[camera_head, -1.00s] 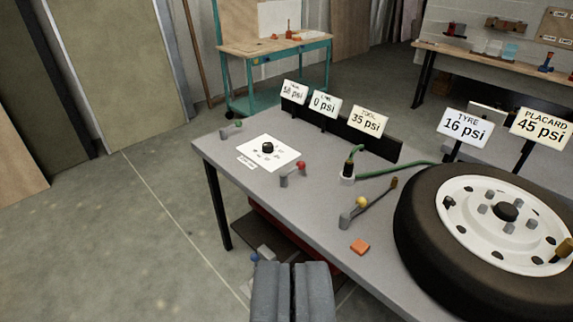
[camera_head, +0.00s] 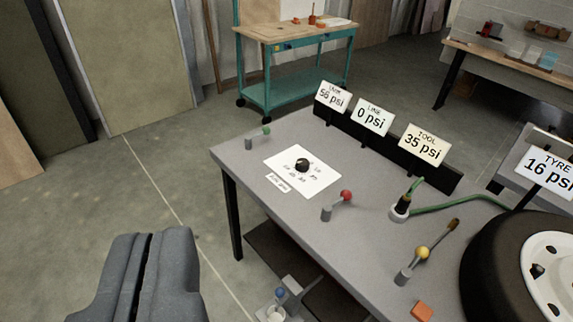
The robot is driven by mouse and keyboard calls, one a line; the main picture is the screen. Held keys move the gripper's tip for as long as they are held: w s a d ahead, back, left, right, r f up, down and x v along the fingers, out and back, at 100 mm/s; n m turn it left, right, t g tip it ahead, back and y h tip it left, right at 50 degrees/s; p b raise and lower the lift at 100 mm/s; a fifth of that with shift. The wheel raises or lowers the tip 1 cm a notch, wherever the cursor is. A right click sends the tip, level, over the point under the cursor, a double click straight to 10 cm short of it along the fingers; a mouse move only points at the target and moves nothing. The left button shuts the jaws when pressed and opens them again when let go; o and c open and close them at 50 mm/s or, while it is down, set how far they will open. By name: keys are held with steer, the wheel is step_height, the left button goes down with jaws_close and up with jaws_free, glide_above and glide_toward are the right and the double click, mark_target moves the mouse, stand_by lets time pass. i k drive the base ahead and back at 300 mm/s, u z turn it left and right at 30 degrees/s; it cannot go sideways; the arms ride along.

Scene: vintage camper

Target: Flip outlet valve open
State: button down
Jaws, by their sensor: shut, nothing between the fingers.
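Several small valve levers stand on the grey bench (camera_head: 300,235). A blue-knobbed fitting (camera_head: 280,293) sits low, below the bench's front edge. No readable label tells which one is the outlet valve. My gripper (camera_head: 152,238) is shut and empty at the lower left, over the floor in the picture and apart from all the levers.
Signs show 56 psi (camera_head: 333,98), line 0 psi (camera_head: 373,117) and tool 35 psi (camera_head: 421,145). A tyre (camera_head: 500,270), a green hose (camera_head: 455,204) and an orange block (camera_head: 421,311) are at the right. Open floor lies left.

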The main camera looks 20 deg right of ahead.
mark_target(346, 195)
steer(key=i, duration=1)
steer(key=z, duration=0.35)
